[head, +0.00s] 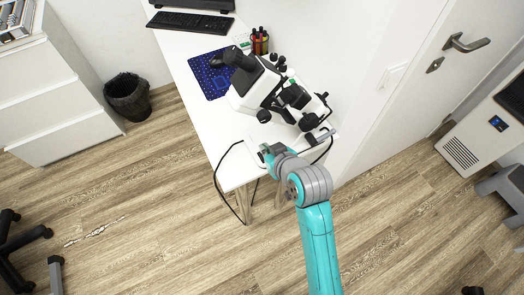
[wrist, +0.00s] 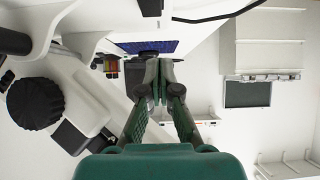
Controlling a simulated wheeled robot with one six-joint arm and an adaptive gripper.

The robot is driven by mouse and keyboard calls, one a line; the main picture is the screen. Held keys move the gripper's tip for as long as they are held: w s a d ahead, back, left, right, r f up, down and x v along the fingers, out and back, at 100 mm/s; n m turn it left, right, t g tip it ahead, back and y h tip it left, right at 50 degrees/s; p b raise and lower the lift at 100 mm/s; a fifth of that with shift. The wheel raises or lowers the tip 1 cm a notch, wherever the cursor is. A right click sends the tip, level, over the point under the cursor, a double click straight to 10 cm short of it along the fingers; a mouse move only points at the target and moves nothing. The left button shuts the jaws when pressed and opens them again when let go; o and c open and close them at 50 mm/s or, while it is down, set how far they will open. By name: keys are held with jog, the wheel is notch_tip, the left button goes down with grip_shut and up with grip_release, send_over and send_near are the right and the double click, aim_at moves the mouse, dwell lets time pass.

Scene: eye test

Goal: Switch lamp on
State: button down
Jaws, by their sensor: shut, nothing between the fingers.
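A white and black microscope (head: 262,88) stands on the white desk (head: 228,150). No separate lamp is clear to me. A part of the microscope with a large black knob (wrist: 36,103) fills the left of the wrist view. My gripper (wrist: 160,78) is shut and empty, its fingertips close together. In the head view it is at the desk's near end, just in front of the microscope, and my arm partly hides it. I cannot tell whether it touches anything. A white plate, perhaps a wall switch (head: 392,76), is on the wall left of the door.
A black cable (head: 222,166) loops over the desk's edge. A black bin (head: 128,97) stands left of the desk. The wooden floor (head: 150,200) in front is mostly free.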

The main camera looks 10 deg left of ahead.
aim_at(261, 155)
jog(key=f, duration=0.1)
jog(key=w+a+f, duration=0.1)
jog(key=f, duration=0.1)
jog(key=w+f, duration=0.1)
jog(key=shift+a+f, duration=0.15)
jog(key=shift+w+f, duration=0.1)
jog(key=shift+f, duration=0.45)
jog(key=shift+a, duration=0.1)
jog(key=shift+w+f+g, duration=0.1)
jog(key=shift+f+g, duration=0.1)
jog(key=shift+g, duration=0.1)
jog(key=shift+s+d+f, duration=0.2)
jog(key=shift+s+d, duration=0.25)
jog(key=shift+s, duration=0.3)
